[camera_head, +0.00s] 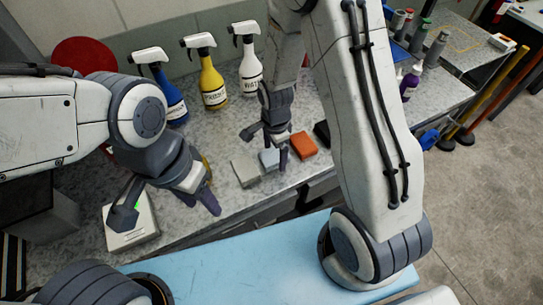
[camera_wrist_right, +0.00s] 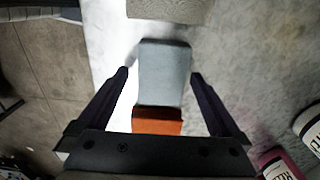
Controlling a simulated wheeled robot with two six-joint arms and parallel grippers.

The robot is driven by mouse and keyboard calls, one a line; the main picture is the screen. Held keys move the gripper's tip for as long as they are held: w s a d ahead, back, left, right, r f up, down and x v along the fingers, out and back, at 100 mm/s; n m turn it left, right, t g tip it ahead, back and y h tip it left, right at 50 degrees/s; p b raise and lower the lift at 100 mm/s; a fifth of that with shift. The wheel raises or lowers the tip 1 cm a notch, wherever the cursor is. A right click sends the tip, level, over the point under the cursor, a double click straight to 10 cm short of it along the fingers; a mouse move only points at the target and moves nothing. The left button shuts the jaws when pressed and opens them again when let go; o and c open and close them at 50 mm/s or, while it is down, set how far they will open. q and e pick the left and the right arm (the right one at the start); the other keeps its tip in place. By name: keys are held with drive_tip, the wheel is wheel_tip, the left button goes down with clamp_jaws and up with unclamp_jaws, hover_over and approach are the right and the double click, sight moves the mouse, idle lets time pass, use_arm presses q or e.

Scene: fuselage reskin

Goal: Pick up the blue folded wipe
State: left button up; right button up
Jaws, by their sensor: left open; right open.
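The blue folded wipe (camera_head: 269,159) lies on the speckled counter, between a grey block (camera_head: 245,172) and an orange block (camera_head: 303,146). In the right wrist view the wipe (camera_wrist_right: 164,72) is a pale blue-grey rectangle between the two fingers. My right gripper (camera_head: 265,149) is open above it, with one finger on either side. Whether the fingers touch the wipe cannot be told. My left gripper (camera_head: 167,207) is open and empty, over the counter at the left, near a flat white device (camera_head: 145,220) with a green light.
Blue, yellow and white spray bottles (camera_head: 171,95) (camera_head: 212,85) (camera_head: 250,70) stand at the back. A black block (camera_head: 322,132) lies past the orange one. Purple and other bottles (camera_head: 410,84) stand at the right. A light blue surface (camera_head: 240,262) is in front.

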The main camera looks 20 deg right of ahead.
drive_tip(key=c, duration=1.4)
